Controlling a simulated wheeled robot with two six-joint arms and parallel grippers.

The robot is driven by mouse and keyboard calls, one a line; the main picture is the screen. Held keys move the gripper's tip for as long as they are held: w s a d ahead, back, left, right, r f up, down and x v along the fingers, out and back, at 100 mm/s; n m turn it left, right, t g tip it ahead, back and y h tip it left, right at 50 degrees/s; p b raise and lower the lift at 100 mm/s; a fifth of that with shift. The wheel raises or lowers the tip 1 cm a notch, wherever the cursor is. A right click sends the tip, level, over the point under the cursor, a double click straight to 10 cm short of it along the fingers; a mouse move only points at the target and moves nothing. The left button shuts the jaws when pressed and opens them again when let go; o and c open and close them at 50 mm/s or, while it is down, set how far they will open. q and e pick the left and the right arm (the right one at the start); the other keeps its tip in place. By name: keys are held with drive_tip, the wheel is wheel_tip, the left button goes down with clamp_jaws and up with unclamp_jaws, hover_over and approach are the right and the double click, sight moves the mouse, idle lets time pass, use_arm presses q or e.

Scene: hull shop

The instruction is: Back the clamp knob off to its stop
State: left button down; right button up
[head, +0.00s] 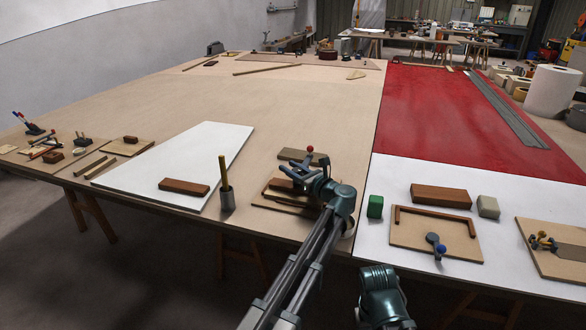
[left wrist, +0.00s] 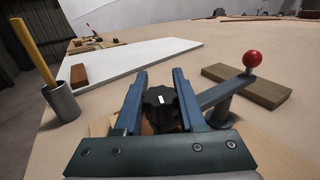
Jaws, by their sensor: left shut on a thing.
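The clamp knob (left wrist: 161,105) is black and lobed with a white mark on top. In the left wrist view it sits between the two fingers of my left gripper (left wrist: 154,95), which is shut on it. In the head view my left gripper (head: 312,178) is over the wooden clamp fixture (head: 290,205), and the knob is hidden there. A grey lever (left wrist: 222,92) with a red ball (left wrist: 252,59) rises to the right of the knob; the ball also shows in the head view (head: 310,149). My right gripper's fingers are not seen.
A grey cup (head: 227,200) with a yellow stick stands left of the fixture. A green block (head: 375,206) stands to the right. A wooden bar (left wrist: 246,86) lies behind the lever. A white sheet (head: 200,155) with a brown block (head: 184,187) lies farther left. The table behind is largely clear.

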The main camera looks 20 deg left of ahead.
use_arm(q)
drive_tip(key=shift+s+a+n+g+y, duration=0.15)
drive_tip(key=shift+n+g+y, duration=0.45)
drive_tip(key=shift+n+g, duration=0.6)
drive_tip(key=shift+s+a+n+g+y, duration=0.15)
drive_tip(key=shift+n+g+y, duration=0.5)
drive_tip(key=shift+g, duration=0.95)
drive_tip(key=shift+s, duration=0.1)
drive_tip(key=c, duration=0.5)
unclamp_jaws()
drive_tip(key=shift+d, duration=0.1)
